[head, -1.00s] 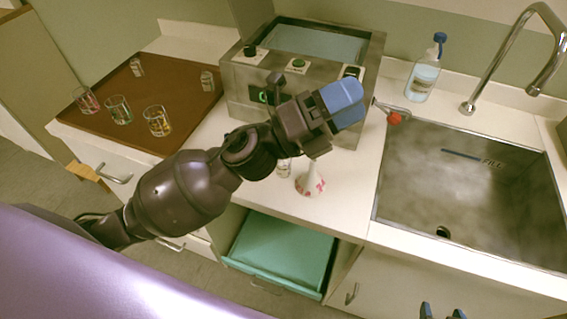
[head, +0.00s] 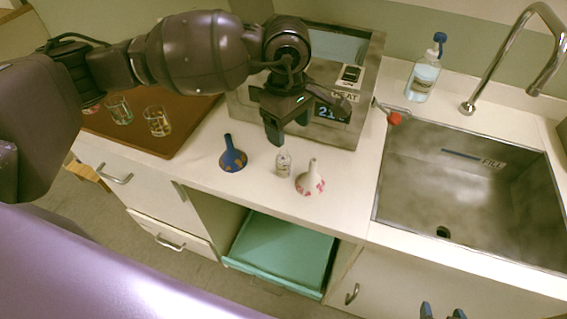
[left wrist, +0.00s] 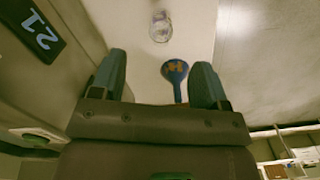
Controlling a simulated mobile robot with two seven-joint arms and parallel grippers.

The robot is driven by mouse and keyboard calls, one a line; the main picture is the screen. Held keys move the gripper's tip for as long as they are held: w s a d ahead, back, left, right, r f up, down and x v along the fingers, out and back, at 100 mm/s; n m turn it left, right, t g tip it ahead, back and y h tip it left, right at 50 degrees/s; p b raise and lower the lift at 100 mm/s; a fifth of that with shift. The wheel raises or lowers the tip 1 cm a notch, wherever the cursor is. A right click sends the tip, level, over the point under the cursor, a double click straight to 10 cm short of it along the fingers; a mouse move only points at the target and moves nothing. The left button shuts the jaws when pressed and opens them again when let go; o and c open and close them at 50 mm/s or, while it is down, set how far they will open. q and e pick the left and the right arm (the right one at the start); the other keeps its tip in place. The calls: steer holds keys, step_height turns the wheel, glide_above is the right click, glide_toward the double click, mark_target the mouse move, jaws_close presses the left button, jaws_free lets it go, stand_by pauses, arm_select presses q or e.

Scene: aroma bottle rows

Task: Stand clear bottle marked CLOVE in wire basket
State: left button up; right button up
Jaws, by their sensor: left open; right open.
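In the left wrist view, the clear bottle (left wrist: 160,28) is at the top. My left gripper (head: 289,124) is open and empty, pointing down above and behind the bottle, in front of the metal bath. Its spread fingers also show in the left wrist view (left wrist: 156,80). My right gripper (head: 443,312) shows only as two separate blue tips at the bottom edge. I see no wire basket.
The metal bath (head: 345,130) stands behind. A brown tray (head: 185,140) with glasses is left; a sink (head: 470,190) and wash bottle (head: 424,78) are right. A green drawer (head: 280,250) lies below.

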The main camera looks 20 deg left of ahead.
mark_target(284, 158)
arm_select(q)
steer(key=shift+a+f, duration=0.2)
steer(key=shift+f, duration=1.6)
steer(key=shift+a+f, duration=0.15)
steer(key=shift+f, duration=1.6)
steer(key=shift+a+f, duration=0.2)
steer(key=shift+f, duration=1.6)
steer(key=shift+c, duration=0.4)
steer(key=c, duration=0.9)
